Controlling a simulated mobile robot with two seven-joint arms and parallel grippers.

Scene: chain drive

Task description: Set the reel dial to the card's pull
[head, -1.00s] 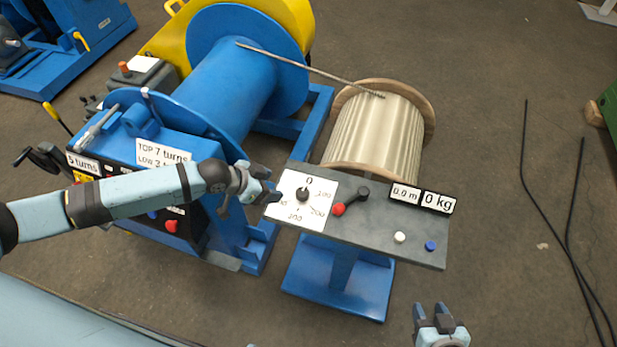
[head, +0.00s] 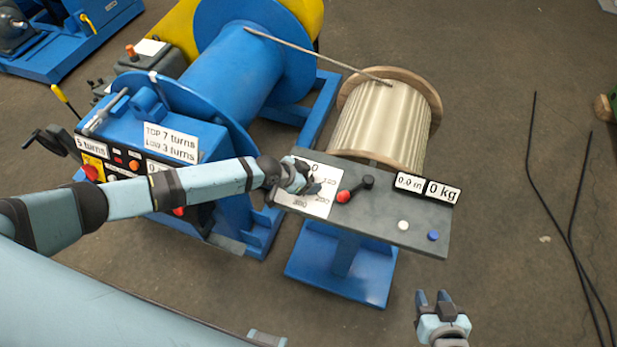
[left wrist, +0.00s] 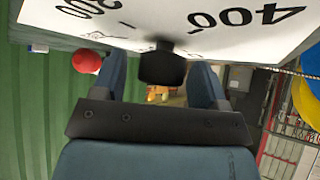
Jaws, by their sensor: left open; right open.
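The reel dial's white face (head: 318,207) sits at the left end of the grey panel, with its numbers partly covered by my left gripper (head: 312,186). In the left wrist view the black dial knob (left wrist: 161,66) stands between the open fingers of my left gripper (left wrist: 158,80), with gaps visible on both sides. The dial face (left wrist: 190,18) is above it there, showing 400. The knob's pointer setting is hidden. A white card (head: 171,141) on the blue winch reads "TOP 7 turns, LOW 3 turns"; I see no pull on it. My right gripper (head: 434,298) is open and empty, in front of the panel.
A red-knobbed lever (head: 344,196) stands just right of the dial; its red ball (left wrist: 87,61) also shows in the left wrist view. White (head: 403,225) and blue (head: 433,236) buttons and displays reading 0.0 m and 0 kg (head: 443,191) are further right. A wooden reel (head: 380,122) stands behind.

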